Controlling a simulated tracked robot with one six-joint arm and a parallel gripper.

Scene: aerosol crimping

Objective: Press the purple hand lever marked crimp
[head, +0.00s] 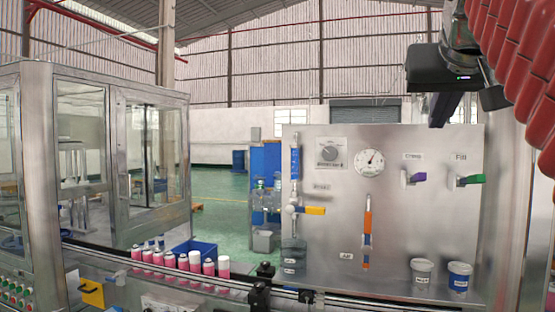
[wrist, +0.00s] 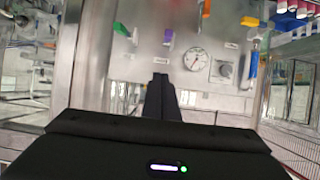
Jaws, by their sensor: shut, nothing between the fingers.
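The purple hand lever (head: 418,178) is mounted on the upright steel panel, under a small label too blurred to read surely. It points to the right from its pale valve body. In the wrist view, which is upside down, the purple lever (wrist: 168,37) shows beyond my fingertips. My gripper (head: 438,112) is above the lever in the head view, apart from it. Its dark fingers are together with nothing between them, and they also show in the wrist view (wrist: 160,80).
A green lever (head: 473,179) marked Fill is right of the purple one. A gauge (head: 369,162), a knob (head: 329,153) and a yellow lever (head: 314,210) are to the left. Two cups (head: 459,277) sit low on the panel. Pink cans (head: 209,267) line the conveyor.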

